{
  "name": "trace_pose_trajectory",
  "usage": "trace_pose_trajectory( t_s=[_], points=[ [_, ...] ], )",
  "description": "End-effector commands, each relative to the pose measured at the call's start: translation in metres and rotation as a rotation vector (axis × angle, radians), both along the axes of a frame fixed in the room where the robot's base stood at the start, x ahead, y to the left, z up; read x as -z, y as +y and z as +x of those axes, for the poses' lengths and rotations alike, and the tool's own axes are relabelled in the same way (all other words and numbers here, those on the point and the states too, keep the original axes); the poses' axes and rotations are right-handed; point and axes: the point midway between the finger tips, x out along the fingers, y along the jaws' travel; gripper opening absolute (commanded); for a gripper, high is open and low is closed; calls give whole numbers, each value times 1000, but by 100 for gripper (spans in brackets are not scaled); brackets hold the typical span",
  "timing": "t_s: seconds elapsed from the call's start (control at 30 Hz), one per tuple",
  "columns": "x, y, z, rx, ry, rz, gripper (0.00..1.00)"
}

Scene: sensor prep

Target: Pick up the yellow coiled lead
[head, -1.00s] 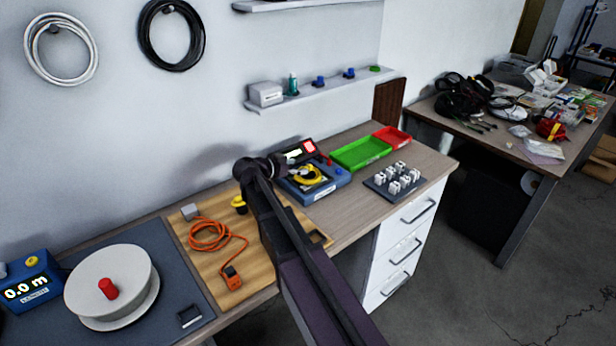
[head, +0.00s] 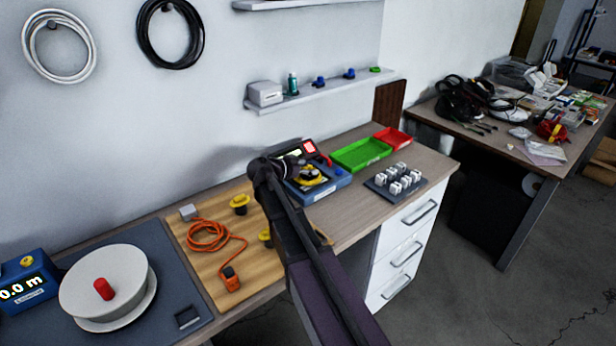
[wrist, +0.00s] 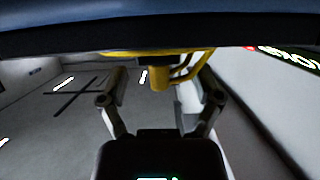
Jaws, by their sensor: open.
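The yellow coiled lead (head: 312,180) lies on top of the blue tester (head: 322,188) near the back of the bench, partly covered by my gripper (head: 305,168). In the wrist view a yellow part (wrist: 160,76), apparently of the lead, shows between and just beyond the fingers of my gripper (wrist: 160,100), under a dark blue band. The fingers are spread apart and hold nothing. I cannot tell whether they touch the lead.
A green tray (head: 361,154) and a red tray (head: 393,138) stand right of the tester. A dark block of white connectors (head: 395,180) is in front of them. On the wooden board are an orange cable (head: 208,236) and yellow posts (head: 240,204). A white reel (head: 108,287) stands left.

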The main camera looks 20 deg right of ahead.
Motion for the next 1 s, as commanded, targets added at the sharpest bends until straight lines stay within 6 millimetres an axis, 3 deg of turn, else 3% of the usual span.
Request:
trace_pose_trajectory(
  t_s=[0.03,0.3,0.73,1.0],
  points=[
    [0,0,0,0,0,0,80],
    [0,0,0,0,0,0,0],
    [-2,0,0,0,0,0,0],
    [-15,0,0,0,0,0,0]
  ],
)
